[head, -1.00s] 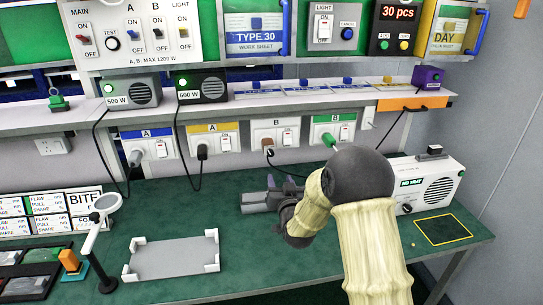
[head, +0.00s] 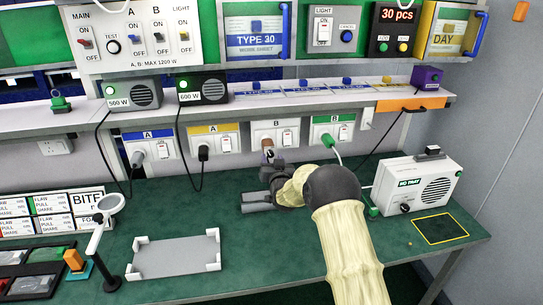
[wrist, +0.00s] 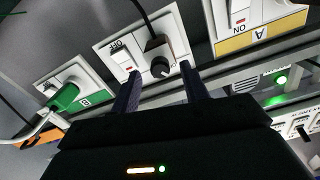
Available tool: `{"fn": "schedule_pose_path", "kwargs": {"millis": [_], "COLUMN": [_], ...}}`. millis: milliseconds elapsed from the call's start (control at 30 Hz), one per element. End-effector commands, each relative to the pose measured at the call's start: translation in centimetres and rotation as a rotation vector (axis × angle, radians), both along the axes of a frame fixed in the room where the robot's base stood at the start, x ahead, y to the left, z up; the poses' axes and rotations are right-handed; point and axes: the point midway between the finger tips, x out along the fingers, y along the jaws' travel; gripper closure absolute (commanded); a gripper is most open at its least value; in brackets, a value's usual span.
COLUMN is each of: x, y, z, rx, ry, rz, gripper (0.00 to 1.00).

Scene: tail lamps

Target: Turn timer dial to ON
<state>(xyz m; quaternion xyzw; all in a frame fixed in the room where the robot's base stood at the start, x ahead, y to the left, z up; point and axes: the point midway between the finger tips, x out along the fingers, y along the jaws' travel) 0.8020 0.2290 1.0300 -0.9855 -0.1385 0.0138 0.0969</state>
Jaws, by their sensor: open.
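The timer dial (wrist: 160,67) is a small round black knob on a dark plug-in body in the white B socket plate (wrist: 112,28). Which way the dial points is too small to tell. My gripper (wrist: 159,75) is open, its two dark fingers on either side of the dial, apparently apart from it. In the head view, my gripper (head: 268,164) faces the white B socket plate (head: 277,128) and partly hides the dial.
The green B socket (head: 335,128) with a green plug is to the right; the yellow A socket (head: 214,140) is to the left. A shelf (head: 220,108) juts out above the sockets. A white radio-like box (head: 420,180) stands at right.

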Motion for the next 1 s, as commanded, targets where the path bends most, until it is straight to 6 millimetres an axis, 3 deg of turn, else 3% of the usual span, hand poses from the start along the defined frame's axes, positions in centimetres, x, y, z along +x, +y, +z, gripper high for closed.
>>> {"fn": "schedule_pose_path", "kwargs": {"millis": [200,567,800,1000], "x": [1.8,2.1,2.1,2.1], "y": [0.5,0.6,0.6,0.6], "z": [0.0,0.0,0.0,0.0], "rx": [0.0,0.0,0.0,0.005], "ry": [0.0,0.0,0.0,0.001], "rz": [0.0,0.0,0.0,0.0], "gripper": [0.55,0.55,1.0,1.0]}}
